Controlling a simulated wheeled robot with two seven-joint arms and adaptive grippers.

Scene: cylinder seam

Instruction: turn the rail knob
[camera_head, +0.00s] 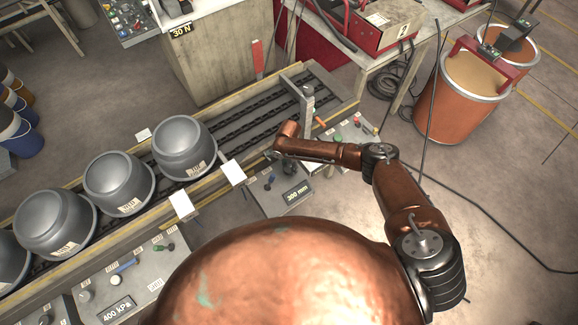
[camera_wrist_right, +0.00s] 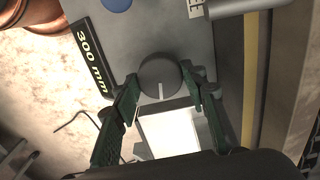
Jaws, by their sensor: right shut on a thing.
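The rail knob (camera_wrist_right: 160,78) is a round dark grey knob with a pale pointer line. It sits on a grey panel beside a display reading 300 mm (camera_wrist_right: 90,62). The display also shows in the head view (camera_head: 297,192). My right gripper (camera_wrist_right: 160,76) has one dark green finger on each side of the knob and is shut on it. In the head view my right gripper (camera_head: 272,156) is small and dark above the panel, and I cannot make out its fingertips there. My left gripper is not in view.
Several grey metal cylinders (camera_head: 184,146) stand along the conveyor (camera_head: 240,122), left of my right gripper. A control panel reading 400 kPa (camera_head: 118,309) is at the lower left. An orange drum (camera_head: 450,100) stands at the right. The floor right of my arm is mostly clear.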

